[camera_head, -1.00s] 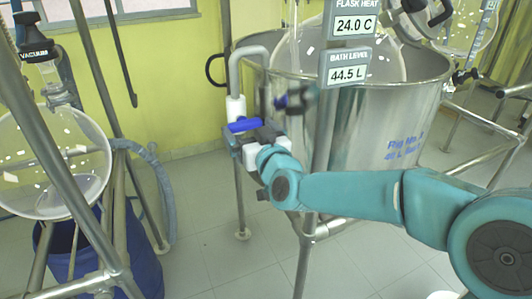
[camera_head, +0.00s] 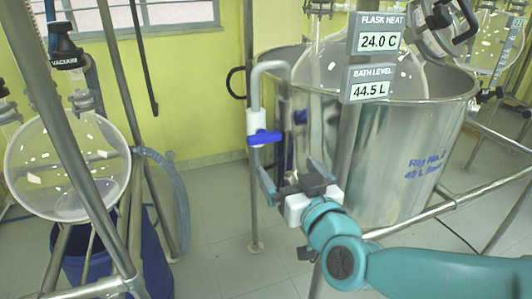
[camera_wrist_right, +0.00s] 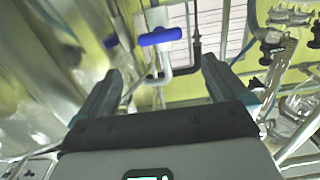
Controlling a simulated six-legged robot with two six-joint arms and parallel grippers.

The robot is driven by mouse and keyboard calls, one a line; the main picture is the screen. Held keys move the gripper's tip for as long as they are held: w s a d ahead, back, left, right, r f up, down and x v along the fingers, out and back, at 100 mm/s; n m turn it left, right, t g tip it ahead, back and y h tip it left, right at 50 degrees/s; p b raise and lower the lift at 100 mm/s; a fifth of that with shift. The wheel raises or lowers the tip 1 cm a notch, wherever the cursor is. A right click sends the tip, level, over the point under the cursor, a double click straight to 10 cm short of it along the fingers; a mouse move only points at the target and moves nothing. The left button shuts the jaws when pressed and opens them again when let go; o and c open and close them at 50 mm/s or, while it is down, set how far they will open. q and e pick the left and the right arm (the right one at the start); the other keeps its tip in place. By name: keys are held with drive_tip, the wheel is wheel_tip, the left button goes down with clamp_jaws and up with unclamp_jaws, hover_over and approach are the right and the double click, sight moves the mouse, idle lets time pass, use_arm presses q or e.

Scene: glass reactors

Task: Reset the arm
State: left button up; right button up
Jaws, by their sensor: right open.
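My right gripper (camera_head: 289,168) is open and empty, its two fingers spread apart. It sits just below and to the right of the blue valve handle (camera_head: 264,138), apart from it. The handle lies crosswise on a white valve body (camera_head: 253,122) on a grey bent pipe beside the steel bath. In the right wrist view the open fingers (camera_wrist_right: 160,68) frame the blue handle (camera_wrist_right: 160,36), which shows beyond the fingertips with nothing between the jaws. My left gripper is not in view.
A steel bath (camera_head: 395,170) with a glass flask stands close to the right of my gripper. Display signs (camera_head: 370,84) hang on a post in front. A round flask (camera_head: 68,165) in a metal frame stands left, above a blue drum (camera_head: 150,262).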

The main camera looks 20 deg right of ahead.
drive_tip(key=shift+d+r, duration=0.1)
wheel_tip(320, 180, down, 23)
drive_tip(key=g+p, duration=0.8)
drive_tip(key=p, duration=0.1)
drive_tip(key=s+a+f+m+g+y+p, duration=0.1)
drive_tip(key=s+a+f+g, duration=0.2)
drive_tip(key=s+f, duration=0.4)
drive_tip(key=s+a+f+m+g+y+p, duration=0.1)
drive_tip(key=s+a+f+g, duration=0.3)
drive_tip(key=s, duration=1)
wheel_tip(320, 180, down, 4)
drive_tip(key=g+y, duration=0.1)
drive_tip(key=g, duration=0.1)
drive_tip(key=shift+s+a+f+g+p, duration=0.2)
drive_tip(key=shift+s+a+g+p, duration=0.05)
drive_tip(key=shift+a+g+p, duration=0.05)
